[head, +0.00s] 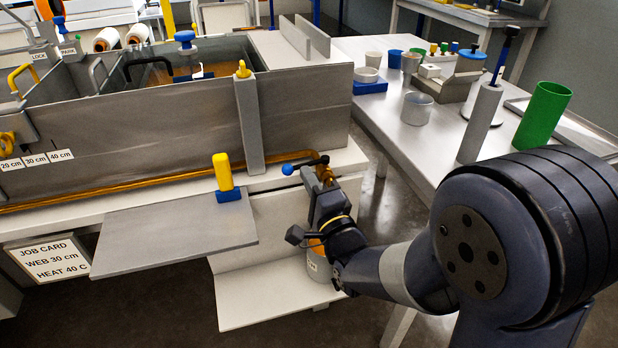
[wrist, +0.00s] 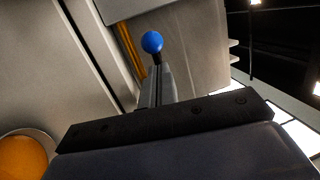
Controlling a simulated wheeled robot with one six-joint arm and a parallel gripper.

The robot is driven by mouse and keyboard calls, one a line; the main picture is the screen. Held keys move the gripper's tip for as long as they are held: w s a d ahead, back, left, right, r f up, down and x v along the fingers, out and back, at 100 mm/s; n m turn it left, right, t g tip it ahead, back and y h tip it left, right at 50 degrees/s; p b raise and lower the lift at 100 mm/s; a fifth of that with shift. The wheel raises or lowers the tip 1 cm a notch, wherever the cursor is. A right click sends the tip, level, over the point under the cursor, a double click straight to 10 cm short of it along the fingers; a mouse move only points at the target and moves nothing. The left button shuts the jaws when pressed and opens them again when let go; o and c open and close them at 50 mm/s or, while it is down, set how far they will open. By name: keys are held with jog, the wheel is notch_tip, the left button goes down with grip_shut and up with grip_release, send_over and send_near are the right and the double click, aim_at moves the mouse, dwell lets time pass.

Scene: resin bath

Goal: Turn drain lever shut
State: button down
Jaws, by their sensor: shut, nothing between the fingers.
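The drain lever is a dark rod with a blue ball knob (head: 287,169), at the right end of the copper drain pipe (head: 180,182) along the bath's front. The knob points left in the head view. My gripper (head: 318,182) is just below and right of the knob, close under the lever's pivot end. In the wrist view the blue knob (wrist: 152,42) appears just beyond the tips of my gripper (wrist: 155,75). The fingers are together with nothing held. Whether they touch the lever cannot be told. My gripper partly hides the valve body.
A can (head: 318,268) stands on the low shelf (head: 270,295) beneath my gripper; orange liquid (wrist: 22,155) shows in it. A grey plate (head: 170,232) juts out left, near a yellow-handled tool (head: 222,172). The side table (head: 400,135) holds cups and a green cylinder (head: 543,115).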

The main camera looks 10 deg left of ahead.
dwell(0.3)
jog(key=b, duration=0.1)
jog(key=a+b, duration=0.1)
jog(key=b, duration=0.1)
jog(key=shift+w+r, duration=0.2)
jog(key=shift+w, duration=0.2)
jog(key=shift+a+r, duration=0.1)
